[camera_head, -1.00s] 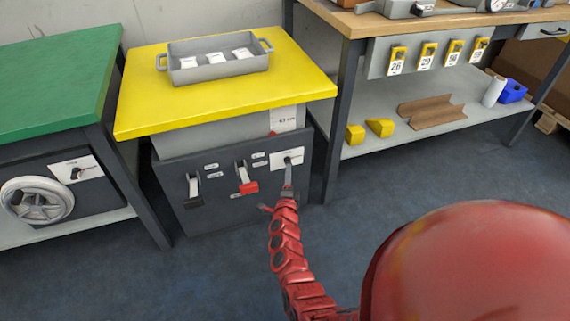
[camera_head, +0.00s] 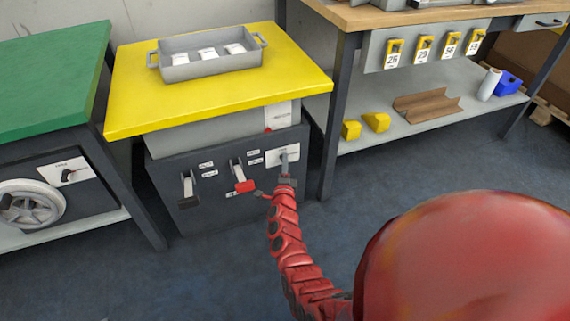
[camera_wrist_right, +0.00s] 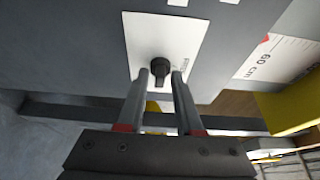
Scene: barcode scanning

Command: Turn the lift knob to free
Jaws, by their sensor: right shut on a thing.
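The lift knob is a small black knob (camera_wrist_right: 158,67) on a white label plate on the dark front of the yellow-topped lift table (camera_head: 225,95). The plate (camera_head: 274,158) shows in the head view at the panel's right end, where the gripper mostly hides the knob. My right gripper (camera_wrist_right: 163,76) is shut on the knob, with one grey finger on each side of it. It also shows in the head view (camera_head: 285,165). The lettering on the plate is too small to read. My left gripper is not in view.
A black-tipped lever (camera_head: 188,190) and a red-tipped lever (camera_head: 243,179) stand left of the knob. A grey tray (camera_head: 212,68) with several white items stands on the yellow top. A green-topped table (camera_head: 50,75) with a handwheel (camera_head: 30,204) is left; a workbench (camera_head: 430,14) is right.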

